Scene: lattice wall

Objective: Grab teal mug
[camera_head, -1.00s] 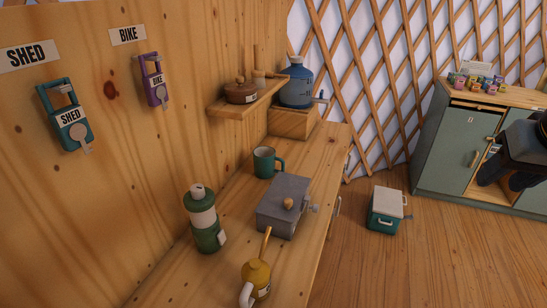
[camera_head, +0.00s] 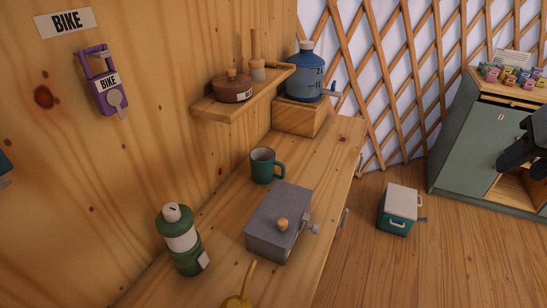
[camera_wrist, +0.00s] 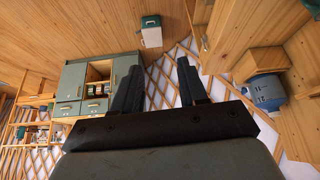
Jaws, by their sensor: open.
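The teal mug (camera_head: 262,166) stands upright on the wooden counter in the head view, with its handle towards the right. It is behind the grey metal box and in front of the wooden block under the blue jug. My gripper (camera_head: 520,150) shows only in part at the right edge of the head view, far from the mug. In the wrist view my gripper (camera_wrist: 160,85) has its two dark fingers apart with nothing between them. I cannot make out the mug in the wrist view.
A grey box (camera_head: 279,222) with a knob, a green lantern (camera_head: 181,240) and a yellow item (camera_head: 238,300) stand on the counter (camera_head: 335,150). A shelf (camera_head: 212,108) holds a brown pot (camera_head: 232,88). A blue jug (camera_head: 305,75) stands behind. A cooler (camera_head: 398,212) sits on the floor.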

